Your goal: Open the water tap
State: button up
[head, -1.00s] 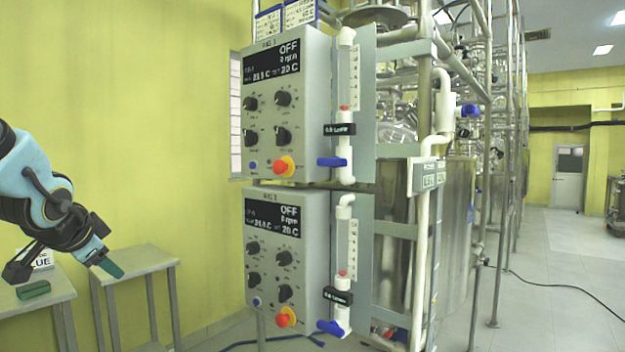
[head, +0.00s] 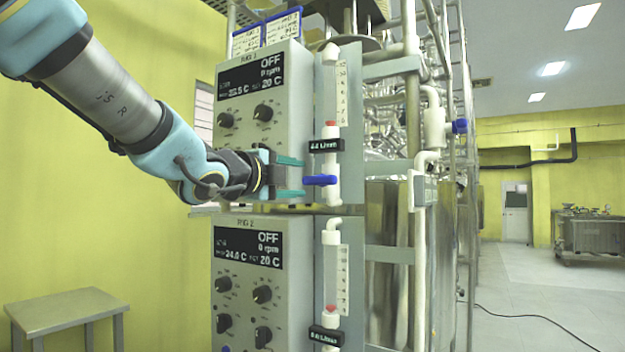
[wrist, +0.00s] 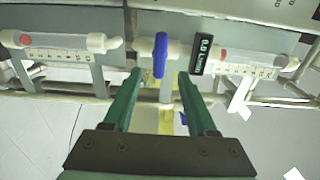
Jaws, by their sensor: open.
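The upper water tap is a white vertical pipe with a blue lever handle (head: 320,180), beside the upper control box. In the head view the lever lies level, its free end pointing left toward my gripper. My gripper (head: 292,177) is open, with one green finger above the lever's height and one below. In the wrist view my gripper (wrist: 160,77) is empty, and the blue handle (wrist: 161,55) stands just beyond and between the fingertips. I cannot tell whether either finger touches it.
A flow tube with a red float (head: 331,124) and a black label (head: 326,145) sit above the lever. The upper control box (head: 262,95) and lower control box (head: 262,280) read OFF. Steel frame pipes stand to the right. A small grey table (head: 65,308) is at lower left.

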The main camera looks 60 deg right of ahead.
aim_at(317, 180)
jog(key=d+p, duration=0.2)
jog(key=d, duration=0.5)
jog(key=shift+d, duration=0.2)
grip_shut()
dwell(0.4)
